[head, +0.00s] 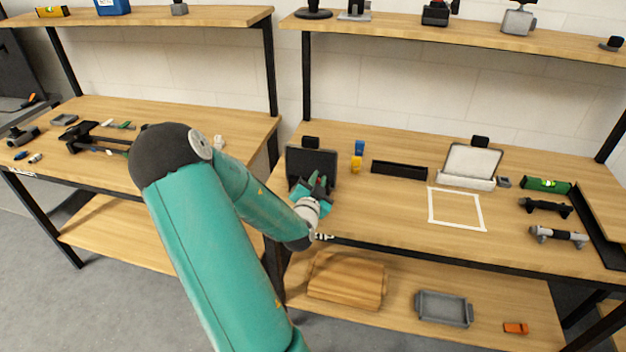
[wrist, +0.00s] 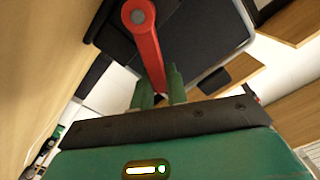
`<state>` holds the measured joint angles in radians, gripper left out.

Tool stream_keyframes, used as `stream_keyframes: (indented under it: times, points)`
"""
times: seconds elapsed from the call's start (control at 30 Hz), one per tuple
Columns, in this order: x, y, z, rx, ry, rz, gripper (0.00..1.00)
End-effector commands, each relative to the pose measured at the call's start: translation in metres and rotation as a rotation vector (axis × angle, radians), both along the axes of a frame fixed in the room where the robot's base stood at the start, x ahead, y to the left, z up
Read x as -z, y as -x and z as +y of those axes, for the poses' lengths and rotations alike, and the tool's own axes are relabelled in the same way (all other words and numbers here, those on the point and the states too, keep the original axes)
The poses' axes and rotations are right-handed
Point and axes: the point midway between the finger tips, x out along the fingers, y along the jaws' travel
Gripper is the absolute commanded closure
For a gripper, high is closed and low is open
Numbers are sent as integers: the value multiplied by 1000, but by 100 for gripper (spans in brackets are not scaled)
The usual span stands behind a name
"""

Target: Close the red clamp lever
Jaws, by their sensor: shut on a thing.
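The red clamp lever (wrist: 148,50) shows in the wrist view, its round pivot end at the top and its arm running down to my fingers. It is mounted against a dark flat body (wrist: 200,40). My gripper (wrist: 160,88) is shut on the lever's free end, with one green finger on either side. In the head view my gripper (head: 318,183) is at the left end of the right workbench, in front of a dark upright panel (head: 312,160).
Blue and yellow small blocks (head: 357,163) and a black tray (head: 399,170) stand right of my gripper. A white-framed square (head: 456,208) and a tilted light panel (head: 472,160) are farther right. The right workbench top (head: 385,215) has bare wood in front.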

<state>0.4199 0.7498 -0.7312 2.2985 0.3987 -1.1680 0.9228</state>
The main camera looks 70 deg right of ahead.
Motion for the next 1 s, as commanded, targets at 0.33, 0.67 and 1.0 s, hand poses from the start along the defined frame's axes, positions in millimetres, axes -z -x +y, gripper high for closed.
stream_keyframes:
  times: [0.33,0.67,1.0]
  points:
    - [7,12,-1,4,-28,-174,100]
    - [9,13,1,3,-34,-212,100]
    - [9,12,0,3,-34,-211,69]
